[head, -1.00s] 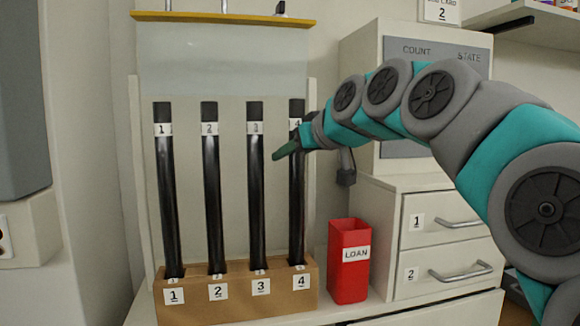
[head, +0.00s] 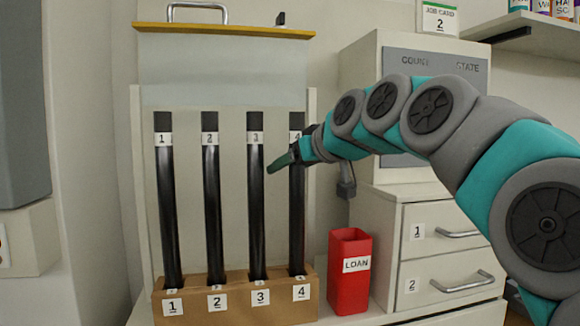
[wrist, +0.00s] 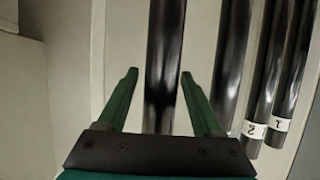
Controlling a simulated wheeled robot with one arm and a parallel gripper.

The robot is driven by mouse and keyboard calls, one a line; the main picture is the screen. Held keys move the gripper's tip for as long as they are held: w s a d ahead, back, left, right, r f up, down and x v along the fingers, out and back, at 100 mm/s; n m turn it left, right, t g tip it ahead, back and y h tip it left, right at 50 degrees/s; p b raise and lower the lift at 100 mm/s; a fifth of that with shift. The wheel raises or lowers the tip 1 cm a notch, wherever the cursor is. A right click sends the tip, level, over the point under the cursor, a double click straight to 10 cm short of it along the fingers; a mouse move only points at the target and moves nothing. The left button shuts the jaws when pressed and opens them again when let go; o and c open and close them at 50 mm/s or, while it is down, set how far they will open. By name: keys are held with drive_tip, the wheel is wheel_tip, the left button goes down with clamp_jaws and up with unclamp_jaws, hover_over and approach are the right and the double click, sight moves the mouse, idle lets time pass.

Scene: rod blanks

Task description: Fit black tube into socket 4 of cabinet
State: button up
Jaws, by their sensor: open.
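Four black tubes stand upright in the numbered sockets of a brown block (head: 236,307) in the cabinet. The tube at socket 4 (head: 297,215) is the rightmost, with tubes 3 (head: 257,205), 2 (head: 212,210) and 1 (head: 167,215) to its left. My gripper (head: 272,165) is open at the upper part of tube 4, below its label, which the arm partly covers. In the wrist view my open fingers (wrist: 159,73) lie on either side of tube 4 (wrist: 164,60). I cannot tell whether they touch it.
A red LOAN bin (head: 348,285) stands right of the block. Further right are two numbered drawers (head: 450,260) under a COUNT/STATE panel. A raised pale panel with a yellow edge (head: 225,30) and a metal handle is above the tubes. Tube 3 is close to my fingertips.

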drive_tip(key=v, duration=1.2)
drive_tip(key=shift+r, duration=0.2)
drive_tip(key=s+d+f+m+g+h, duration=0.1)
drive_tip(key=s+f+g+h, duration=0.3)
drive_tip(key=f, duration=1)
drive_tip(key=s+d+f+m+g+h, duration=0.1)
drive_tip(key=s+d+f+m+g, duration=0.15)
drive_tip(key=s+f, duration=0.85)
drive_tip(key=s+d+f+m+g+h, duration=0.1)
drive_tip(key=s+d+f+g, duration=0.2)
drive_tip(key=s+f, duration=0.5)
drive_tip(key=s+d+f+m+g+h, duration=0.1)
drive_tip(key=s+d+f+m+g, duration=0.1)
drive_tip(key=s+d+f, duration=0.3)
drive_tip(key=s+f+g, duration=0.1)
drive_tip(key=s+f, duration=0.3)
drive_tip(key=f, duration=0.6)
drive_tip(key=shift+f+h, duration=0.2)
drive_tip(key=shift+h, duration=0.2)
drive_tip(key=shift+m+g, duration=0.25)
